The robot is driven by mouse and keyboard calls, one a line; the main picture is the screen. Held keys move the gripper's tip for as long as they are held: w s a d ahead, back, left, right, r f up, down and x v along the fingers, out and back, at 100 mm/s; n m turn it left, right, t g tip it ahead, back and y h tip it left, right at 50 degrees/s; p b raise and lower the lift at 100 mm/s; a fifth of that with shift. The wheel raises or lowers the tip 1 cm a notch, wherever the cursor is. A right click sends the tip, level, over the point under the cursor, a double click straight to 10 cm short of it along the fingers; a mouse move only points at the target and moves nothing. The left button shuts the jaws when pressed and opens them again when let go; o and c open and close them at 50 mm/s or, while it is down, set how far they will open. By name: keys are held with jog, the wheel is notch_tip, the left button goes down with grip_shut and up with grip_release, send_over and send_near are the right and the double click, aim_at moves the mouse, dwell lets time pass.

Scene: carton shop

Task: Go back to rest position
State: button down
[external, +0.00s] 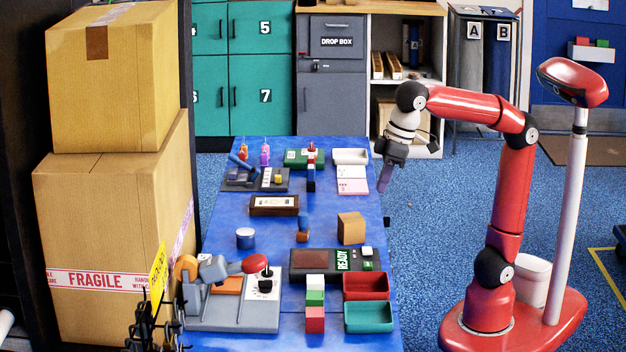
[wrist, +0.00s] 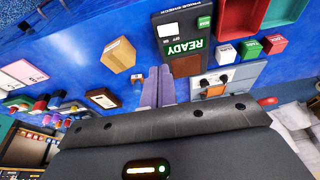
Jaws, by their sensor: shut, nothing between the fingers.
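My gripper (external: 385,179) hangs at the right edge of the blue table (external: 277,220) in the external view, fingers pointing down. My red arm bends over from its base at the right. In the wrist view my gripper (wrist: 160,75) shows its two purple fingers close together, with nothing between them. It is shut and empty, and looks apart from the things on the table.
The table holds a small carton (external: 351,228), a red tray (external: 366,286), a green tray (external: 368,317), a READY device (external: 315,262) and a grey machine (external: 220,312). Large cartons (external: 108,235) stand at the left. Open blue floor (external: 430,220) lies between table and base.

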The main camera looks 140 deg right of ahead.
dwell(0.4)
jog(key=s+a+f+n+t+y, duration=0.1)
jog(key=s+a+f+n, duration=0.3)
jog(key=a+f, duration=0.3)
jog(key=s+a+f+n+t+y, duration=0.1)
jog(key=s+a+f+n, duration=0.3)
jog(key=a+f, duration=0.4)
notch_tip(320, 180, down, 5)
jog(key=shift+a+r+n+t, duration=0.15)
jog(key=shift+a+n+t, duration=0.1)
jog(key=shift+n+t, duration=0.35)
jog(key=c, duration=2.1)
grip_release()
jog(key=shift+c, duration=0.2)
